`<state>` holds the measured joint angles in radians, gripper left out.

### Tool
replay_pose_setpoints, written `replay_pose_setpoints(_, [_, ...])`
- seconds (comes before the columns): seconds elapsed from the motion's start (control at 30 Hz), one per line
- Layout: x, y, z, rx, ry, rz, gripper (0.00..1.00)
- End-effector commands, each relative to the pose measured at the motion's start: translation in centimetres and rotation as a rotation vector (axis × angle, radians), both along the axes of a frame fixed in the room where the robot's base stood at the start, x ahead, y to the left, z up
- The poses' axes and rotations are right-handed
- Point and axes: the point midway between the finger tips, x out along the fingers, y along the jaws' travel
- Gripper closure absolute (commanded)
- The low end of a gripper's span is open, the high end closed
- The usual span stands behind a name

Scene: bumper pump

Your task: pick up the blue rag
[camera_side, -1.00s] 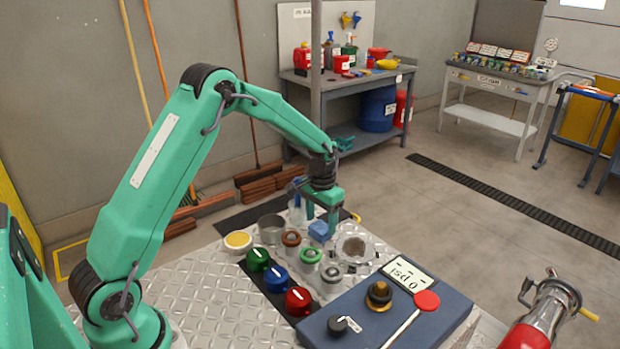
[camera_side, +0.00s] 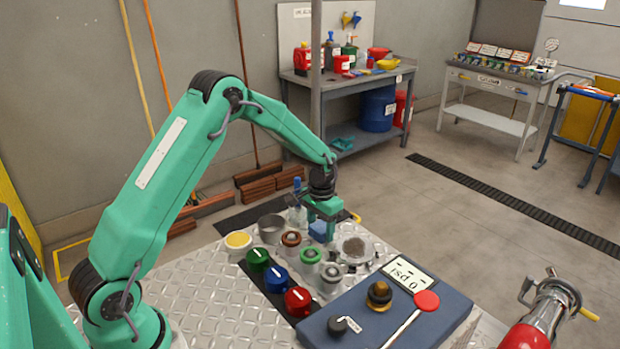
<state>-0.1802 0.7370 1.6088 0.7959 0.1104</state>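The blue rag (camera_side: 319,229) is a small blue bundle near the back edge of the metal plate worktop, among the round cups and knobs. My gripper (camera_side: 322,226) points straight down over it. One finger is on each side of the rag and the fingers stand apart, about as wide as the rag. Part of the rag is hidden behind the fingers. At this size I cannot tell whether the fingers touch it.
Brown, green and grey ringed cups (camera_side: 310,255) stand close in front. A round metal dish (camera_side: 355,246) is just right of the gripper. A clear bottle with a blue top (camera_side: 297,208) stands close behind.

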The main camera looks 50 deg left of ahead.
Motion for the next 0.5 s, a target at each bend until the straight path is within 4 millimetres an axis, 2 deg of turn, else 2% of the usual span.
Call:
replay_pose_setpoints(0.33, [0.0, 0.0, 0.2, 0.0, -0.001, 0.0, 0.7])
replay_pose_setpoints(0.5, [0.1, 0.0, 1.1, 0.0, -0.003, 0.0, 0.7])
